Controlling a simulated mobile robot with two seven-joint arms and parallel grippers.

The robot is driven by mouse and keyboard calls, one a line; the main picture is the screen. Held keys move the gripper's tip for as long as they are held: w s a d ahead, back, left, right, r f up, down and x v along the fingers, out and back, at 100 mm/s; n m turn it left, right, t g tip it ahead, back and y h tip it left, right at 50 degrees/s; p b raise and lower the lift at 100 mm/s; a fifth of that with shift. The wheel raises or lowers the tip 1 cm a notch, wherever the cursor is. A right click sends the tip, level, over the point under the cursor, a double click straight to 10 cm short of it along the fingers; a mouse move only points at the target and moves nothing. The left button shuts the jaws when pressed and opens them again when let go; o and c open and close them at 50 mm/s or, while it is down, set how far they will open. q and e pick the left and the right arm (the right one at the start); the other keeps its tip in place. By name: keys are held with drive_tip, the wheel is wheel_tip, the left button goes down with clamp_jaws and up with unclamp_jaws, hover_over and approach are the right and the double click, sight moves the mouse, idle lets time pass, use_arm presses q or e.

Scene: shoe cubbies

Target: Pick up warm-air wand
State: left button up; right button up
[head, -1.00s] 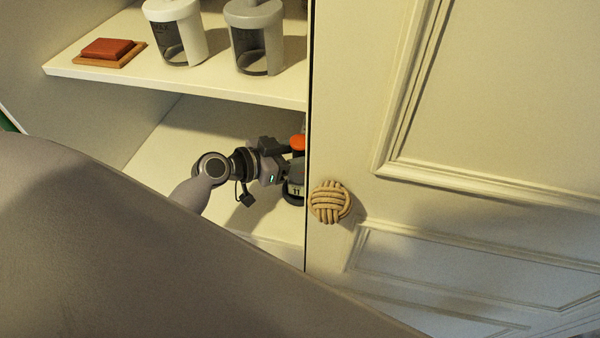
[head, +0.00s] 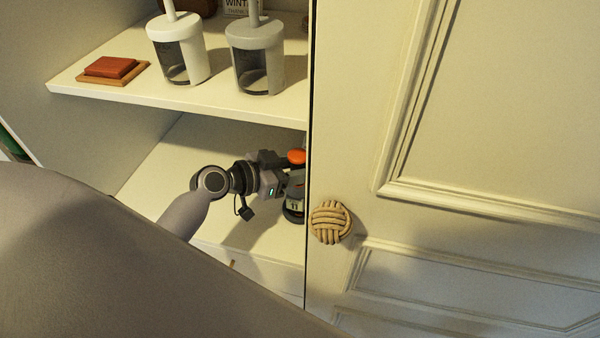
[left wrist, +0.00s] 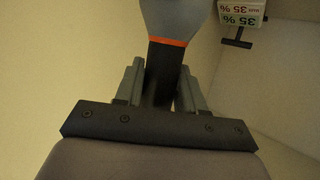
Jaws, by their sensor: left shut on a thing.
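My left gripper (left wrist: 160,92) is shut on the warm-air wand (left wrist: 172,16). In the left wrist view the wand has a grey upper part, an orange band and a black section that sits between the two fingers. In the head view my left gripper (head: 290,182) is inside the lower compartment, close to the door's edge. An orange-topped part (head: 297,157) shows just beyond its fingers, with a dark base carrying a small pale label below; the gripper and door edge hide much of it. I cannot tell whether the wand touches the shelf. My right gripper is not in view.
A white door (head: 480,120) with a rope knob (head: 330,222) closes off the right side. The upper shelf (head: 180,105) above the gripper holds a red block (head: 110,67) and two canisters (head: 178,48). The left wrist view shows a "35 %" sign (left wrist: 241,12).

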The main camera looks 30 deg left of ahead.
sight(295, 152)
use_arm(q)
drive_tip(key=r, duration=0.6)
drive_tip(key=shift+a, duration=0.3)
drive_tip(key=s+a+b, duration=0.2)
drive_tip(key=a, duration=0.7)
drive_tip(key=s+a+b, duration=0.3)
drive_tip(key=a, duration=0.6)
drive_tip(key=shift+a, duration=0.2)
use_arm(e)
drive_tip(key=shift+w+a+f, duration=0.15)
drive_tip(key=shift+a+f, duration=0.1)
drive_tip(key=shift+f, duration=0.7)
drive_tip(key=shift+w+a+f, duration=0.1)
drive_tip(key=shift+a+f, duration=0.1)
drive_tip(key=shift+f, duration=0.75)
use_arm(q)
drive_tip(key=shift+o, duration=0.8)
drive_tip(key=shift+d, duration=0.1)
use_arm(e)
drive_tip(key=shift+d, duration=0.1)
